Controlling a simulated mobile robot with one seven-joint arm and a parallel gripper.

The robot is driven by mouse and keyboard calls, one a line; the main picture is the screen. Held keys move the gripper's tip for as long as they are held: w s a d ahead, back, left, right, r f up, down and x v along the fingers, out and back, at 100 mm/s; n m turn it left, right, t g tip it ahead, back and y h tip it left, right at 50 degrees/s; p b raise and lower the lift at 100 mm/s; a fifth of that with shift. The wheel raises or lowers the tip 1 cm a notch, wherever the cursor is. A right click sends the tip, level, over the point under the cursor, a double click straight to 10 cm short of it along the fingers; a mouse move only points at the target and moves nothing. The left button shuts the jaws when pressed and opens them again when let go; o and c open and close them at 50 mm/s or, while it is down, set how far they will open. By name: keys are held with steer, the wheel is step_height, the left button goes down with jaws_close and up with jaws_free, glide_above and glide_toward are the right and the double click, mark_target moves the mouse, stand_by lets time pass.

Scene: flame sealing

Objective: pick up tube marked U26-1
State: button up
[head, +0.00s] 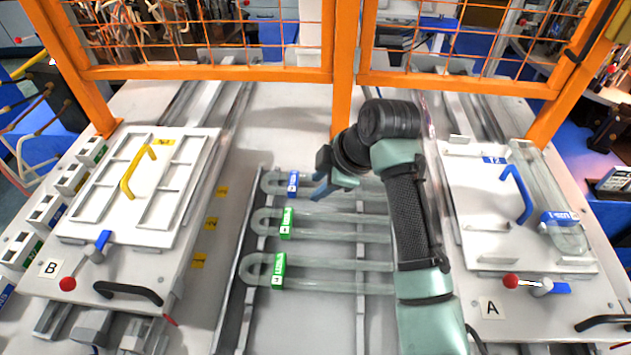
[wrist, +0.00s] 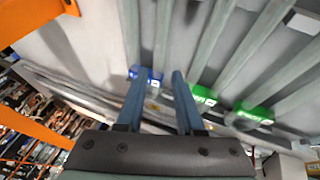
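Three clear U-shaped tubes lie side by side on the middle rack. The far one has a blue tag (head: 292,183), the middle one a green tag (head: 286,222), and the near one a green tag (head: 278,270). The tag lettering is too small to read, so I cannot tell which is U26-1. My gripper (head: 324,188) is over the far tube, just right of its blue tag. In the wrist view its two blue fingers (wrist: 160,75) are apart with nothing held. The blue tag (wrist: 147,73) shows by the fingertips. My arm hides the tubes' right ends.
Plate B (head: 190,215) with a yellow handle (head: 128,184) stands left. An orange mesh fence (head: 343,75) closes the back.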

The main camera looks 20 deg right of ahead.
mark_target(311, 191)
steer(key=shift+x, duration=1.75)
steer(key=shift+d, duration=0.1)
jaws_close()
